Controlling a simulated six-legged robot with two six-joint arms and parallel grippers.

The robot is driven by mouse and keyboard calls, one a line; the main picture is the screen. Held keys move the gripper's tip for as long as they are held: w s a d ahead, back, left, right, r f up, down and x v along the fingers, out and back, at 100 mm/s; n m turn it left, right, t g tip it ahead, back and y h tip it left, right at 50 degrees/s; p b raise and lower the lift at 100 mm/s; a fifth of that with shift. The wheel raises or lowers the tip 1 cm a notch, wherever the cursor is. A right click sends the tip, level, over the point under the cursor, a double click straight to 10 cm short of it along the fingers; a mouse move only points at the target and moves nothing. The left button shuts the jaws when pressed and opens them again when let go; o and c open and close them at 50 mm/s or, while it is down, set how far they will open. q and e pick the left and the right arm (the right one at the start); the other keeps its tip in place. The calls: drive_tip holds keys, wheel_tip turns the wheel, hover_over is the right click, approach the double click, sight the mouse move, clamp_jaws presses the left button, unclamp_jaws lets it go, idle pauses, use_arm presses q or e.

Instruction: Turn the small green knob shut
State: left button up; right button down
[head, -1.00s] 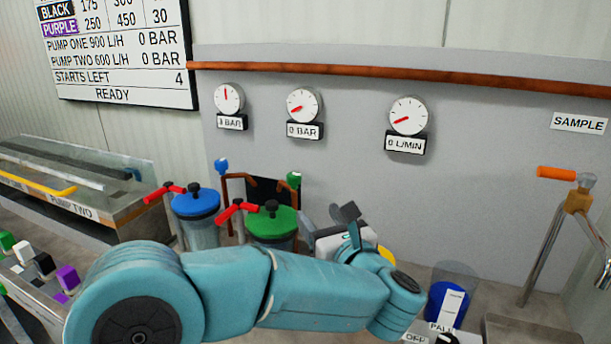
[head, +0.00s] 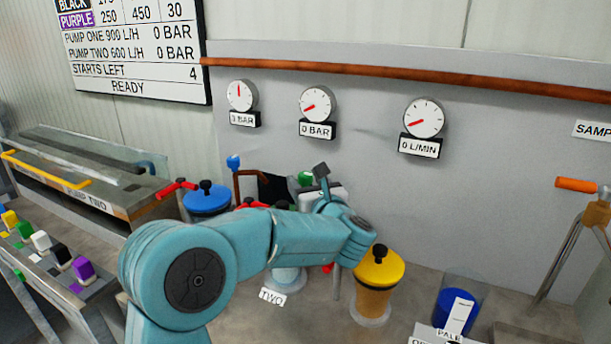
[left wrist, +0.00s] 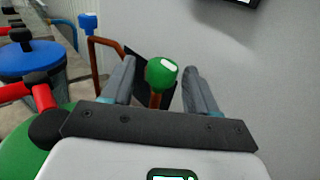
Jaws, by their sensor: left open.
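The small green knob (head: 305,178) sits on a copper pipe in front of the grey panel. In the left wrist view the knob (left wrist: 162,73) shows with a white mark on top, between the two fingers of my left gripper (left wrist: 160,78). The fingers are open, with a gap on each side of the knob; I cannot tell how deep it lies between them. In the head view my left gripper (head: 303,187) is beside the knob, and my arm hides part of the pipework. My right gripper is not in view.
A blue knob (left wrist: 88,24) on another copper pipe stands to the left. The blue-lidded canister (head: 207,198) with a red handle and a green lid (left wrist: 75,147) are close by. A yellow-lidded canister (head: 379,268) stands right of my arm. Gauges (head: 318,105) hang above.

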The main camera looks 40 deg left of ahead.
use_arm(q)
drive_tip(key=shift+x, duration=1)
drive_tip(key=shift+w, duration=0.1)
drive_tip(key=c, duration=0.9)
drive_tip(key=shift+c, duration=0.2)
